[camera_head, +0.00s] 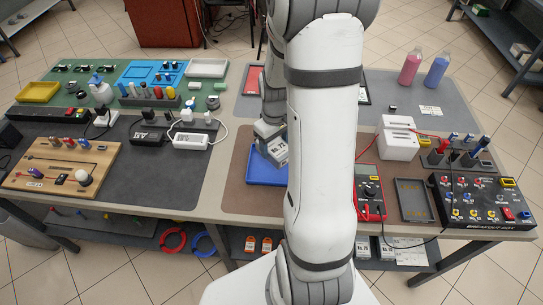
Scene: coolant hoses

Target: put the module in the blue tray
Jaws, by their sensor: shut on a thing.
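The blue tray (265,178) lies on the brown mat at the table's middle, left of my arm. Its right part is hidden behind my arm. My gripper (269,133) is shut on the module (278,152), a small grey-white block with dark lettering. The module is tilted and shows over the tray's far right part. I cannot tell whether it touches the tray floor. My arm hides part of the gripper and of the module's right side.
A red multimeter (369,190), a grey shallow tray (415,200) and a black breakout box (480,203) stand to the right. A white twin block (397,138) is behind them. At left are a wooden board (62,165) and a white adapter (192,141) with cable.

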